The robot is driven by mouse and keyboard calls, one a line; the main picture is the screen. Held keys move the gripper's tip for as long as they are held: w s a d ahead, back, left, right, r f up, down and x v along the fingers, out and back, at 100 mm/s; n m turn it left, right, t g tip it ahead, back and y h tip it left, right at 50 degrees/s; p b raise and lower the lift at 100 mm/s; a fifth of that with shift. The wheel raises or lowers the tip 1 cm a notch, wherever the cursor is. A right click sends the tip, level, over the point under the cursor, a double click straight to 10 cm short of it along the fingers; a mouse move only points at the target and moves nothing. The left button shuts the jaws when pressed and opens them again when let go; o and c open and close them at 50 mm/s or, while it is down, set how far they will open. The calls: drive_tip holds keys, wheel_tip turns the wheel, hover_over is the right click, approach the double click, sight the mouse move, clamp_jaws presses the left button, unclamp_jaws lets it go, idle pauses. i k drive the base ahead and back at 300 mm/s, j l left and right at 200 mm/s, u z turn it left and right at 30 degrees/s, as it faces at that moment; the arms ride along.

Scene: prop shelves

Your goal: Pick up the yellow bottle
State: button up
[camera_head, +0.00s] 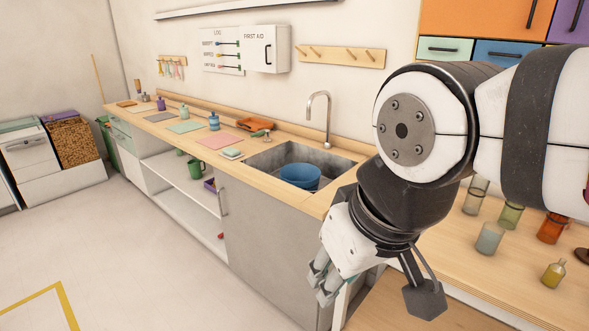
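A small yellow bottle (553,275) stands upright on the light wood counter at the lower right of the head view. Its narrow neck points up. My gripper (323,284) hangs in the lower middle, in front of the counter, well to the left of the bottle and apart from it. Its grey fingers point down. Nothing is visibly held.
Clear, green and orange glasses (550,229) stand near the bottle. A dark round thing is at the right edge. A sink with a blue basin (300,176) lies left of my arm. My arm hides part of the right counter. Open floor (130,240) spreads at the left.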

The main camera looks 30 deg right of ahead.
sight(555, 274)
drive_tip(key=z, duration=2)
